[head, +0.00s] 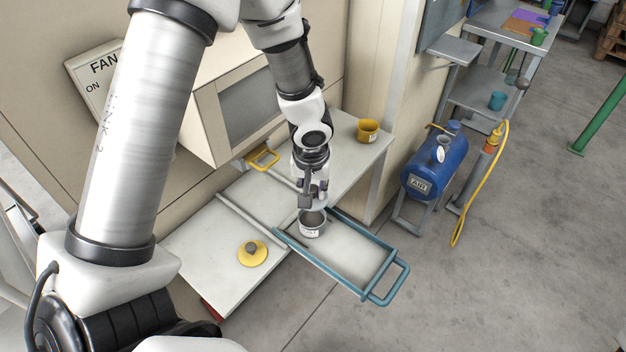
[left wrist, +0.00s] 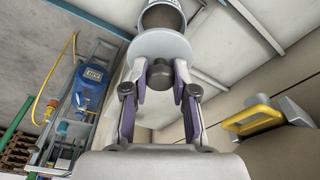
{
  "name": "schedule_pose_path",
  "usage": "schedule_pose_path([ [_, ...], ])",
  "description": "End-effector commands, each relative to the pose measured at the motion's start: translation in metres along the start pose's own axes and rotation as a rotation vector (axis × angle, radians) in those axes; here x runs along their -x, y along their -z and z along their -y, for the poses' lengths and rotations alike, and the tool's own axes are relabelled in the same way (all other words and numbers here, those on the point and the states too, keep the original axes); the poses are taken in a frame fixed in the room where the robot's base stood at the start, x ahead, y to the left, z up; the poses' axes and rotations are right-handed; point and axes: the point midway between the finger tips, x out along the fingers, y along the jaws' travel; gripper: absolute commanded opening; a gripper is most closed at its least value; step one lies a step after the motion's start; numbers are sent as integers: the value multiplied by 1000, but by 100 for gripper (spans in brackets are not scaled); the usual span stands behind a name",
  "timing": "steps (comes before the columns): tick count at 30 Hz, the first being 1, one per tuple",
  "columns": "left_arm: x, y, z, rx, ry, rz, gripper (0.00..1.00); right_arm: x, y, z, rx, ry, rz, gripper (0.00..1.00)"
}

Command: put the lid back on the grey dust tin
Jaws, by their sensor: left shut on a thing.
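My left gripper (head: 312,195) is shut on the dark knob of a light grey lid. In the left wrist view the gripper (left wrist: 160,80) has its fingers on both sides of the knob, and the round lid (left wrist: 160,45) lies just beyond the fingertips. The grey dust tin (head: 312,229) stands upright and open in the blue-rimmed tray, below the gripper. The tin also shows in the left wrist view (left wrist: 163,17), partly behind the lid. The lid appears apart from the tin's rim; the exact gap is hard to tell. My right gripper is not in view.
The blue-rimmed tray (head: 376,292) juts out past the white bench (head: 200,255). A yellow lid (head: 246,258) lies on the bench to the left. A yellow tin (head: 368,131) stands at the back right. A blue air tank (head: 436,165) stands right of the bench.

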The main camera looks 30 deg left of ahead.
Motion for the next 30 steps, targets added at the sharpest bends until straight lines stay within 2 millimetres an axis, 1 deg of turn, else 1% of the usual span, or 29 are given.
schedule_pose_path([
  [1,-6,-1,0,1,0,1,3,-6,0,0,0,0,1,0],
  [5,-18,-3,0,1,0,0,3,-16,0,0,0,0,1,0],
  [11,-43,-6,0,1,1,1,3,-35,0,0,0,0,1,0],
  [15,-57,-8,0,2,0,-1,3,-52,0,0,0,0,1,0],
  [20,-63,-9,0,2,0,-1,3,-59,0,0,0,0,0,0],
  [30,-62,-9,0,2,0,0,3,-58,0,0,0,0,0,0],
])
